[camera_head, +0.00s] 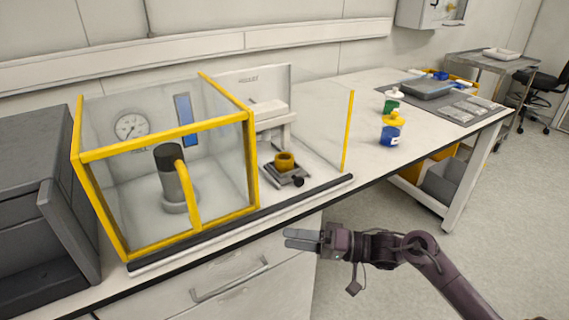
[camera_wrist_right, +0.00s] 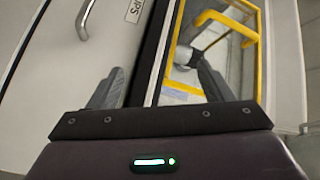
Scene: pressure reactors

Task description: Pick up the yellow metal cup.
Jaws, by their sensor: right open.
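The yellow metal cup (camera_head: 285,161) is small and golden. It sits upright on a dark grey square stand (camera_head: 286,175) on the bench, to the right of the yellow-framed enclosure. My right gripper (camera_head: 291,238) is in front of the bench's front edge, below the cup in the head view and well apart from it. It points left, open and empty. In the right wrist view its two fingers (camera_wrist_right: 160,88) are spread with nothing between them, and the cup is not visible there. My left gripper is in neither view.
The clear enclosure with yellow frame (camera_head: 165,142) holds a metal cylinder. A clear panel with a yellow edge post (camera_head: 348,130) stands right of the cup. A dark rail (camera_head: 245,220) runs along the bench front. Blue (camera_head: 391,132) and green (camera_head: 392,104) containers stand further right.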

